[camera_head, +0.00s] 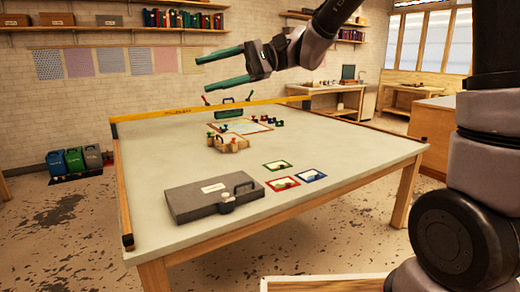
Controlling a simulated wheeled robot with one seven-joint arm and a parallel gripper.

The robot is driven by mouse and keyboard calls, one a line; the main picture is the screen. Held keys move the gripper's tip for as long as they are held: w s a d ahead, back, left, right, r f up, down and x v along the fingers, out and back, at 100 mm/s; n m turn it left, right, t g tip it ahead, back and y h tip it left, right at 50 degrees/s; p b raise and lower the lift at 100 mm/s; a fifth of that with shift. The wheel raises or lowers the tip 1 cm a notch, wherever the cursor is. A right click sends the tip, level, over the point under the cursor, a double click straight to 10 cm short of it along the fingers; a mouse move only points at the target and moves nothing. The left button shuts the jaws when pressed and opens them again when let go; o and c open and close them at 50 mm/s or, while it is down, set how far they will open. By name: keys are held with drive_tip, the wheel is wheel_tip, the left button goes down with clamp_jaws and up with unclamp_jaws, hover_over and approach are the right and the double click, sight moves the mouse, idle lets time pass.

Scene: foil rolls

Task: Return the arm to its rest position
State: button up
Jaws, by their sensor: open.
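My gripper (222,67) is raised in the air above the far side of the table (260,195). Its two green fingers are apart and point left, with nothing between them. My arm comes in from the right of the view and reaches up past the top edge. The middle of the arm is cut off by the frame. I cannot make out any foil rolls.
A grey case (205,198) lies at the table's near left, beside several small framed cards (283,183). A wooden piece with colored knobs (228,143) sits mid-table. A yellow strip (180,111) spans the far edge. Shelves line the wall.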

drive_tip(key=s+d+f+m+t+h, duration=0.1)
drive_tip(key=d+t+h, duration=0.5)
drive_tip(key=d, duration=1.1)
drive_tip(key=s+d+f+m+t+h, duration=0.1)
drive_tip(key=s+d+f+t+h, duration=0.2)
drive_tip(key=d, duration=1.4)
drive_tip(key=s+t+h, duration=0.1)
drive_tip(key=t+h, duration=0.1)
drive_tip(key=h, duration=0.1)
drive_tip(key=shift+d+t+h, duration=0.35)
drive_tip(key=shift+t+h, duration=0.05)
drive_tip(key=shift+f, duration=0.1)
